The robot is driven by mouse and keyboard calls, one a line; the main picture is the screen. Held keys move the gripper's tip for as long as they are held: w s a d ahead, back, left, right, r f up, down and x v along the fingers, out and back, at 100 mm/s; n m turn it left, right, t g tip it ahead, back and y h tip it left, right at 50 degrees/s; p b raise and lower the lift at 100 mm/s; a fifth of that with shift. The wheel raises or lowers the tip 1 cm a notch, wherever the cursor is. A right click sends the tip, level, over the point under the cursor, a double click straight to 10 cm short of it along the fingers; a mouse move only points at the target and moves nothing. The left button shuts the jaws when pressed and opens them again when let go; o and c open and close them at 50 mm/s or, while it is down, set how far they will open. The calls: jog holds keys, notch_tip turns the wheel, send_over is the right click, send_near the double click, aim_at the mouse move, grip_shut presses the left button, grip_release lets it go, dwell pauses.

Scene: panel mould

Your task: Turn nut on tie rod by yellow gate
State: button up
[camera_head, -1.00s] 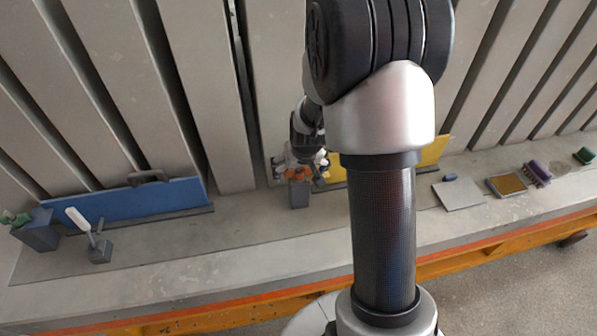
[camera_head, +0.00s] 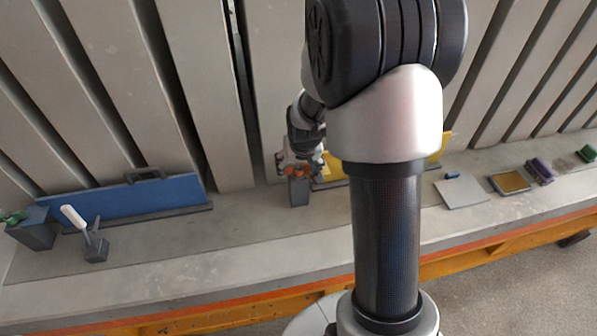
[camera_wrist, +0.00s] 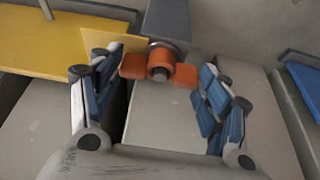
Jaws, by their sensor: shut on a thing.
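The orange winged nut (camera_wrist: 160,70) sits on a tie rod end in front of a dark grey block (camera_wrist: 167,22) in the wrist view. My gripper (camera_wrist: 162,72) is shut on the nut, with its blue-padded fingers at either side of the wings. The yellow gate (camera_wrist: 62,45) lies at the left in the wrist view. In the head view my gripper (camera_head: 300,166) is over the grey block (camera_head: 298,190), just left of the yellow gate (camera_head: 338,167), which my arm partly hides. The nut shows there only as small orange patches.
A blue gate (camera_head: 140,198) with a dark handle stands at the left. Near it are a white-handled tool (camera_head: 75,217) in a holder and a grey box (camera_head: 32,232). A grey plate (camera_head: 462,192), a yellow-brown tray (camera_head: 510,183) and a purple brush (camera_head: 540,171) lie at the right.

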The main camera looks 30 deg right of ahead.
jog(key=m+b, duration=0.1)
jog(key=b, duration=0.2)
jog(key=shift+a+f, duration=0.1)
jog(key=shift+f, duration=0.2)
jog(key=c, duration=0.4)
jog(key=m+b, duration=0.1)
jog(key=b, duration=0.2)
jog(key=shift+m+h+b, duration=0.3)
jog(key=shift+h+b, duration=0.05)
jog(key=shift+h, duration=0.05)
jog(key=shift+r, duration=0.1)
jog(key=shift+r+g, duration=0.1)
jog(key=shift+g, duration=0.2)
jog(key=shift+c, duration=0.2)
jog(key=shift+m+b, duration=0.3)
jog(key=shift+m, duration=0.1)
jog(key=shift+f+m+h+b, duration=0.2)
jog(key=shift+m+h+b, duration=0.1)
jog(key=shift+b, duration=0.05)
jog(key=shift+s+a+r+m+g, duration=0.15)
jog(key=shift+m+g, duration=0.15)
jog(key=shift+m, duration=0.6)
jog(key=shift+c, duration=0.2)
jog(key=shift+m+h, duration=0.3)
jog(key=shift+c, duration=0.4)
